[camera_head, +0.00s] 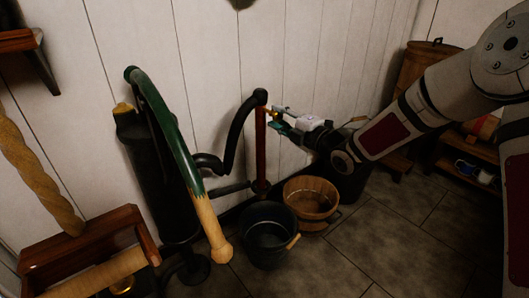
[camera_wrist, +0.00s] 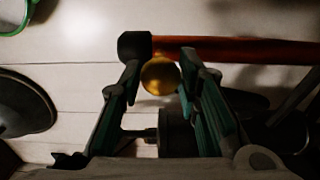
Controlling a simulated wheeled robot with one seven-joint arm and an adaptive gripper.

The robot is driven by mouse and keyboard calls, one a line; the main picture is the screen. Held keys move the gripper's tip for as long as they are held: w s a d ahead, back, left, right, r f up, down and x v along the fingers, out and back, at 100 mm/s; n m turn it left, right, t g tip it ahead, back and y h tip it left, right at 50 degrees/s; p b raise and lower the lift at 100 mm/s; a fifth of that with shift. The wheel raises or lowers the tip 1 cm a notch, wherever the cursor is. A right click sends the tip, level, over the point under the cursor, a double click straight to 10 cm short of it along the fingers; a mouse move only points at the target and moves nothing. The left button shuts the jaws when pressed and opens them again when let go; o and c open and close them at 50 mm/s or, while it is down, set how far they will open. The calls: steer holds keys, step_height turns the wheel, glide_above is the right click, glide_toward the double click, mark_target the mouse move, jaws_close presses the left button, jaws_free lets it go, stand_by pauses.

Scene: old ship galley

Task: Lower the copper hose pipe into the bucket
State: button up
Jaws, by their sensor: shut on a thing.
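The copper hose pipe (camera_head: 261,152) hangs upright by the wall below a curved black hose (camera_head: 236,124). In the wrist view the pipe (camera_wrist: 245,50) runs sideways, with a black collar (camera_wrist: 134,45) at its left end. My gripper (camera_head: 272,117) is at the pipe's upper part. In the wrist view its fingers (camera_wrist: 159,68) are closed around a round brass knob (camera_wrist: 160,77) on the pipe. A dark bucket (camera_head: 268,249) and a wooden bucket (camera_head: 322,211) stand on the floor. The pipe's lower end is behind them in the picture, near their rims; I cannot tell whether it is over either.
A black pump (camera_head: 150,180) with a long green and wooden handle (camera_head: 178,130) stands to the left. A dark container (camera_head: 353,180) is behind the wooden bucket. A shelf (camera_head: 470,153) is at the right. Tiled floor (camera_head: 390,235) is clear at front right.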

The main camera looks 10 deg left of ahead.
step_height(320, 180, down, 34)
steer(key=b, duration=0.5)
steer(key=shift+f+b, duration=0.25)
steer(key=shift+b, duration=0.1)
steer(key=o, duration=1.3)
steer(key=shift+c, duration=0.2)
steer(key=v, duration=1.1)
steer(key=shift+p, duration=0.35)
steer(key=shift+r, duration=0.1)
